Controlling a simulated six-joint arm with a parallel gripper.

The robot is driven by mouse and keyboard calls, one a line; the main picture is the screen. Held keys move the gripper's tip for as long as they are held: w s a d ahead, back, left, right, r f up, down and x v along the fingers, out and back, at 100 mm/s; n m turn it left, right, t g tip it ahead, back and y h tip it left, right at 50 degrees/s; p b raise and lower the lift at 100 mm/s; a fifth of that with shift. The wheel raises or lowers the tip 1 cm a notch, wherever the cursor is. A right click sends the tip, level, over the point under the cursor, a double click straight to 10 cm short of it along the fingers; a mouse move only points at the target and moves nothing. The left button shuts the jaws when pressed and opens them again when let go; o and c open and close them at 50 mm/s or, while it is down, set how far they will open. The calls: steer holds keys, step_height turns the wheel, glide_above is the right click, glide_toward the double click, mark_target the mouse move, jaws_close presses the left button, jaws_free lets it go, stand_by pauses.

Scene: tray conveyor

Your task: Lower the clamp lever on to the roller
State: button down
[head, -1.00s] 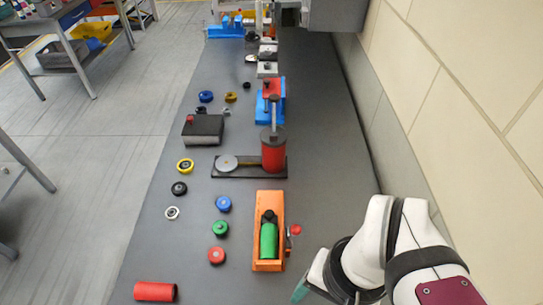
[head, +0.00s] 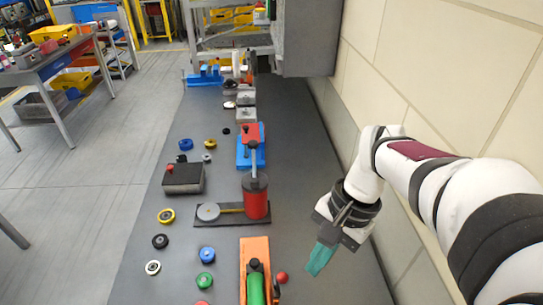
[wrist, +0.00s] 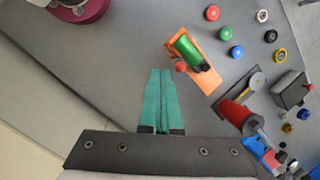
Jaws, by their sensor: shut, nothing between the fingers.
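The orange clamp fixture (head: 263,247) stands at the bottom of the head view, partly cut off by the edge. The green roller (head: 256,291) lies in it, with a black part (head: 255,265) at its far end. The red ball knob (head: 282,277) of the lever is on the fixture's right side; the lever's arm is too small to make out. The wrist view also shows the fixture (wrist: 207,82), roller (wrist: 187,46) and knob (wrist: 180,66). My gripper (head: 316,270), with teal fingers, is shut and empty, right of the knob and apart from it.
A red cylinder (head: 256,203) on a dark base stands beyond the fixture. Several coloured rings, such as a blue one (head: 207,254), lie to the left. A tiled wall (head: 430,75) bounds the right side. The bench between my gripper and the wall is clear.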

steer(key=w+d+f+m+y, duration=0.1)
steer(key=w+d+f+m, duration=0.2)
steer(key=w+d, duration=0.3)
steer(key=w+f, duration=0.1)
steer(key=w, duration=0.2)
steer(key=shift+f, duration=0.15)
steer(key=s+a+f, duration=0.3)
steer(key=a+f, duration=0.4)
steer(key=f, duration=0.1)
steer(key=shift+a+f, duration=0.2)
steer(key=shift+a, duration=0.05)
steer(key=shift+a+r, duration=0.2)
steer(key=shift+a, duration=0.1)
